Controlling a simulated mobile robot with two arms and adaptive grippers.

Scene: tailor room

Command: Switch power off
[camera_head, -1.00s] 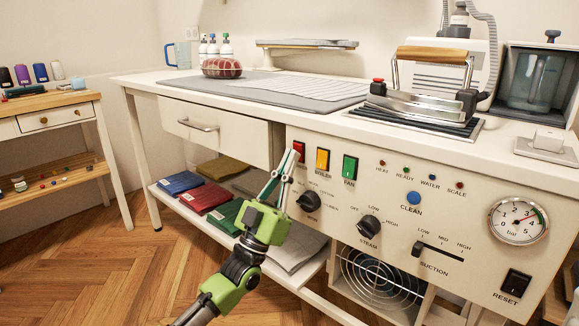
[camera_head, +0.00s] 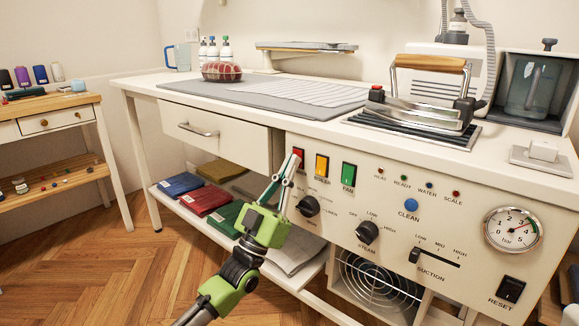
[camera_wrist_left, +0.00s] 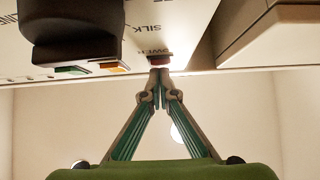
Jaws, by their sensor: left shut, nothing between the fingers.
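The red power switch (camera_head: 299,153) is at the upper left of the white control panel (camera_head: 440,215), beside an amber switch (camera_head: 322,165) and a green fan switch (camera_head: 349,175). My left gripper (camera_head: 295,160) is shut and empty, its fingertips over the lower part of the red switch. In the left wrist view, the red switch (camera_wrist_left: 159,59) is right at the closed fingertips (camera_wrist_left: 160,76), under an upside-down "POWER" label. I cannot tell whether they touch or whether the switch is pressed. My right gripper is not in view.
Dark knobs (camera_head: 308,206) and a suction slider (camera_head: 435,258) stick out of the panel near the gripper. A drawer (camera_head: 215,130) with a handle is left of it. Folded cloths (camera_head: 203,199) lie on the shelf below.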

